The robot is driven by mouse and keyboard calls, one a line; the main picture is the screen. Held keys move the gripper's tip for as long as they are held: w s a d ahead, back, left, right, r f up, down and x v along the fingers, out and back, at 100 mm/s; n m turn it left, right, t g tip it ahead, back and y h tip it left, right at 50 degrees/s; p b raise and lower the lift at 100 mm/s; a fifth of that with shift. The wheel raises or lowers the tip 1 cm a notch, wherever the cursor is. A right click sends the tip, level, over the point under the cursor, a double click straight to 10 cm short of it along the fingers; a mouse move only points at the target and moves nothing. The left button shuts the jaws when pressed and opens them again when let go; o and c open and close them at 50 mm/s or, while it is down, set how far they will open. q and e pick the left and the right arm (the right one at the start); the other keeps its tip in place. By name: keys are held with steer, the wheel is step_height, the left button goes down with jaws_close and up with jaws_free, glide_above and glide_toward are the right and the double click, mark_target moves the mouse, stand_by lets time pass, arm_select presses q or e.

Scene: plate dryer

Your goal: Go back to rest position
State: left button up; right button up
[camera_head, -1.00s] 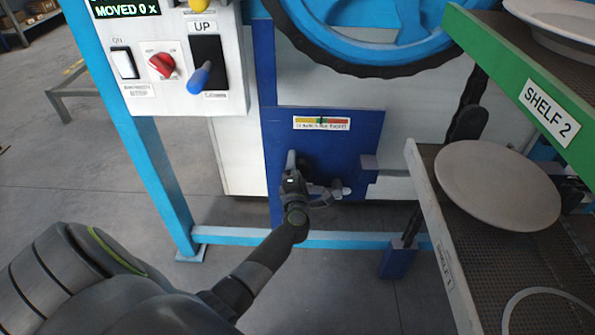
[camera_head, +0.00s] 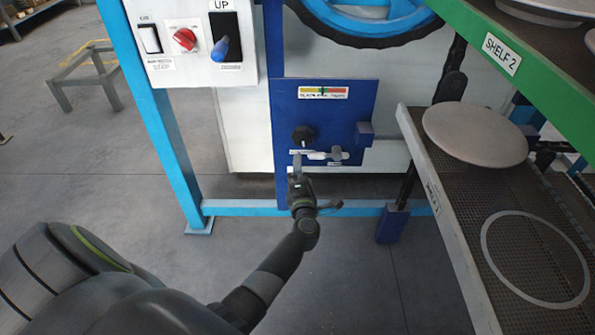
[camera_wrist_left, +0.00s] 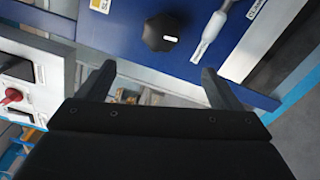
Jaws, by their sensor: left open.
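My left gripper (camera_head: 312,182) is in front of the blue panel (camera_head: 352,106), just below its black knob (camera_head: 303,136). In the left wrist view, my left gripper (camera_wrist_left: 158,82) has its two fingers spread wide with nothing between them. The knob (camera_wrist_left: 161,33) and a light-coloured handle (camera_wrist_left: 209,36) lie beyond the fingertips, apart from them. My right gripper is not in view.
A control box (camera_head: 190,70) with a red knob and a blue-tipped lever stands at upper left. The drying rack is on the right, with a plate (camera_head: 474,134) on the lower shelf and the green-edged SHELF 2 (camera_head: 535,82) above.

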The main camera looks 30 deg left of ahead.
arm_select(q)
steer(key=shift+s+d, duration=0.25)
steer(key=shift+s, duration=0.1)
steer(key=shift+f, duration=0.1)
